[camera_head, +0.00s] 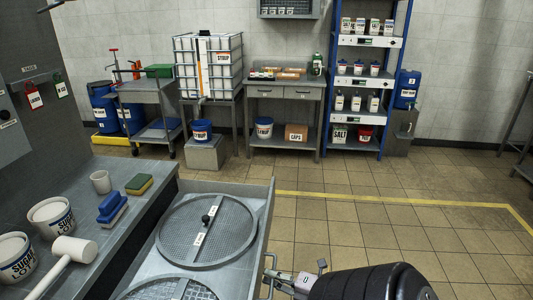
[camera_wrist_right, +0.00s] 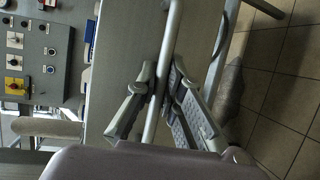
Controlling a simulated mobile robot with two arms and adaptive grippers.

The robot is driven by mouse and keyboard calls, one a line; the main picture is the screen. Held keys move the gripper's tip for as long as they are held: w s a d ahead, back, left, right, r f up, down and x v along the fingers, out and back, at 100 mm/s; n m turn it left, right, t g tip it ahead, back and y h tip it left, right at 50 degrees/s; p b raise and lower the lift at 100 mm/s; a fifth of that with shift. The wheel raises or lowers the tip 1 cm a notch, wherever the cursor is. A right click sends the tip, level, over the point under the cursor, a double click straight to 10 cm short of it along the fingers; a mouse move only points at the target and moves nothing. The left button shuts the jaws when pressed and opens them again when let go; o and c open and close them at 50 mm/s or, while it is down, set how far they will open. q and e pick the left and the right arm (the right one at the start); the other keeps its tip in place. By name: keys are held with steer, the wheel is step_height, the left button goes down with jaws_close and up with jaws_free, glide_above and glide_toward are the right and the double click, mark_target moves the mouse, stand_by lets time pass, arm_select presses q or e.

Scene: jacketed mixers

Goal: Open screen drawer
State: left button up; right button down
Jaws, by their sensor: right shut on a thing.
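The screen drawer (camera_head: 268,222) is a grey metal drawer, standing open beside the counter in the head view. Two round mesh screens (camera_head: 232,222) lie in it, and the nearer one is cut off by the lower edge. My right gripper (camera_head: 279,278) is at the drawer's front face, at the lower middle. In the right wrist view its fingers (camera_wrist_right: 163,80) are closed on the drawer's bar handle (camera_wrist_right: 172,32), one on each side. The drawer's flat front panel (camera_wrist_right: 125,60) is behind them. My left gripper is not in view.
The counter (camera_head: 80,262) on the left carries a white mallet (camera_head: 73,250), tubs (camera_head: 52,216), a cup (camera_head: 101,181), a brush (camera_head: 112,207) and a sponge (camera_head: 139,184). Tiled floor (camera_head: 340,232) right of the drawer is clear. Shelves and carts stand along the far wall.

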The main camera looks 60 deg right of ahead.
steer(key=c, duration=1.7)
jaws_free()
steer(key=s, duration=0.4)
steer(key=s+r, duration=0.1)
steer(key=s, duration=0.3)
steer(key=s+r, duration=0.1)
steer(key=s, duration=0.2)
steer(key=shift+s+r, duration=0.1)
steer(key=shift+s, duration=0.3)
